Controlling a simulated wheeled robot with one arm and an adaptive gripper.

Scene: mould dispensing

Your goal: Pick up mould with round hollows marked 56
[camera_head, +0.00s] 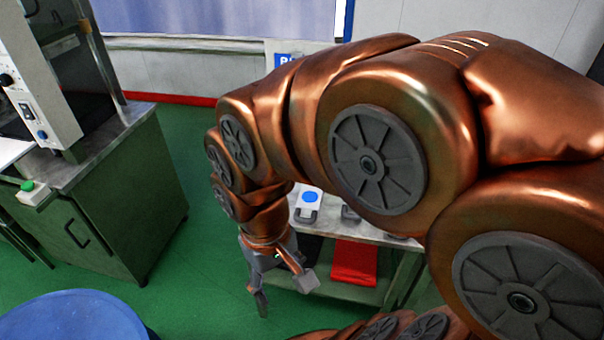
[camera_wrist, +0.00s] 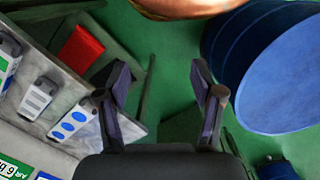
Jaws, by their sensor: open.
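A light mould with round blue hollows (camera_wrist: 73,122) lies near the corner of the metal table in the wrist view. No number 56 is legible on it. A white piece with a blue round patch (camera_head: 309,197) shows on the table in the head view, partly behind my arm. My gripper (camera_head: 283,292) is open and empty, pointing down in front of the table's left end. In the wrist view my gripper (camera_wrist: 160,85) has its fingers apart over green floor, with the mould to their left and not touching.
A grey mould with white hollows (camera_wrist: 38,98) and another at the left edge share the table (camera_head: 388,233). Green number labels (camera_wrist: 10,168) lie at the near edge. A red item (camera_head: 355,262) lies on the lower shelf. A blue drum (camera_head: 70,318) and a green cabinet (camera_head: 125,210) stand left.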

